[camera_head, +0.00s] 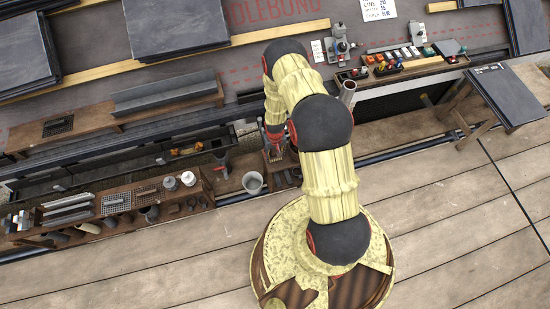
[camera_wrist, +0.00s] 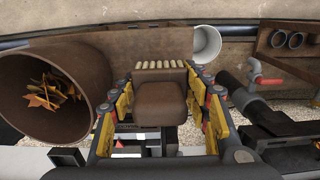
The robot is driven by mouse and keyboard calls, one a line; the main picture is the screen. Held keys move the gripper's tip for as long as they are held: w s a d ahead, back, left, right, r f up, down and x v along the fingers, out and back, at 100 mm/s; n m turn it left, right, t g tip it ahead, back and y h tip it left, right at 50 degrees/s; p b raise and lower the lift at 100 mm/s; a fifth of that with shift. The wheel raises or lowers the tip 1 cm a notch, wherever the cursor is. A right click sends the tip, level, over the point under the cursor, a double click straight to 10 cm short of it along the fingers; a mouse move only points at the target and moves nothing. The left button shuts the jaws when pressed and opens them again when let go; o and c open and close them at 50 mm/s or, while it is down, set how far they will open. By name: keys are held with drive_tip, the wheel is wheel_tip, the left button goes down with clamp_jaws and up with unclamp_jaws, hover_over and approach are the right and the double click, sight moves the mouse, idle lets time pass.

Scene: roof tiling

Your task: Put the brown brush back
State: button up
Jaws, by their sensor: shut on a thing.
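In the wrist view my gripper (camera_wrist: 161,99) has its yellow and black fingers closed on both sides of a brown block, which I take to be the brown brush (camera_wrist: 161,104). A row of short cream tufts or pegs shows just beyond it; I cannot tell if they belong to the brush. In the head view my gripper (camera_head: 273,147) points down near the back edge of the wooden deck, and the brush is not clear there. The brush's lower side is hidden, so I cannot tell whether it touches anything below.
A brown round container with dry leaves (camera_wrist: 48,103) is close at the left, and a pale bucket (camera_wrist: 208,44) stands beyond. A red-handled valve on a dark pipe (camera_wrist: 260,78) is at the right. A wooden tool tray (camera_head: 100,212) lies left; the front deck (camera_head: 150,265) is clear.

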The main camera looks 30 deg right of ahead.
drive_tip(key=shift+f+b, duration=0.35)
drive_tip(key=shift+f, duration=0.75)
drive_tip(key=shift+a+f, duration=0.1)
drive_tip(key=shift+f, duration=0.1)
drive_tip(key=o, duration=1.1)
